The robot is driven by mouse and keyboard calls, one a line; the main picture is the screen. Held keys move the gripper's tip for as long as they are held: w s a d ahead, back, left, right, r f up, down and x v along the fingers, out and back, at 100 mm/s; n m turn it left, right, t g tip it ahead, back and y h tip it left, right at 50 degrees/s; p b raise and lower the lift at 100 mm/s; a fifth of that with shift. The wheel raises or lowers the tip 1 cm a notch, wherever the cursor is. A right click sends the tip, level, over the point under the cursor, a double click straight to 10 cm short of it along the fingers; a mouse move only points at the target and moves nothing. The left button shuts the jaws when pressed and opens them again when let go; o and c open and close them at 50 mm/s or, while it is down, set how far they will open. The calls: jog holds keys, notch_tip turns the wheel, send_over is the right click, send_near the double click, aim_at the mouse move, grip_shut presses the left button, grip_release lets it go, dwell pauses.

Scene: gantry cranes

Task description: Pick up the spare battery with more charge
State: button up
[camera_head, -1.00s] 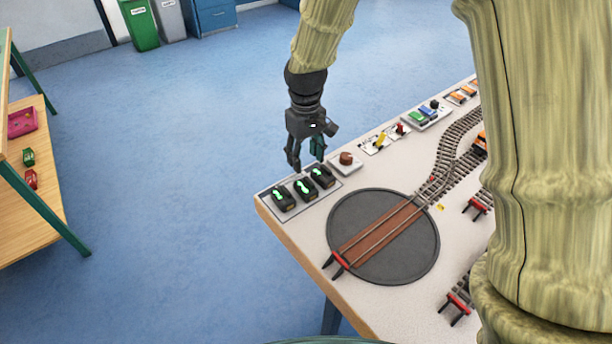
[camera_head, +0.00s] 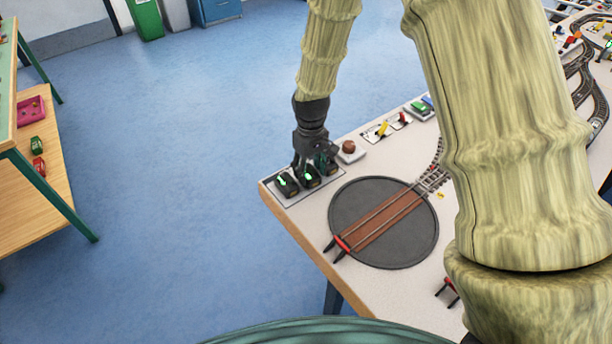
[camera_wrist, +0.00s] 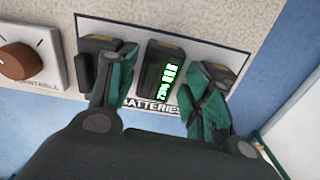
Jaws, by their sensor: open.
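Three dark batteries stand in a row on a pad labelled "BATTERIES" (camera_wrist: 220,47) at the table corner. In the head view they are the left battery (camera_head: 287,185), the middle battery (camera_head: 308,178) and the right battery, which my gripper partly hides. The middle battery also shows in the wrist view (camera_wrist: 153,72), with several lit green segments. My gripper (camera_wrist: 166,75) is open, its teal-padded fingers on either side of the middle battery. In the wrist view the fingers cover the outer batteries' displays, so I cannot compare charges there. In the head view my gripper (camera_head: 314,162) is low over the row.
A brown knob labelled as turntable (camera_wrist: 18,61) is beside the pad. The dark round turntable (camera_head: 345,205) with rails lies close by on the white table. Switch panels (camera_head: 386,130) run along the far edge. Blue floor lies beyond the corner.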

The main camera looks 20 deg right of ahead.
jog(key=shift+f, duration=0.45)
jog(key=shift+c, duration=0.4)
jog(key=c, duration=0.8)
jog(key=shift+r, duration=0.1)
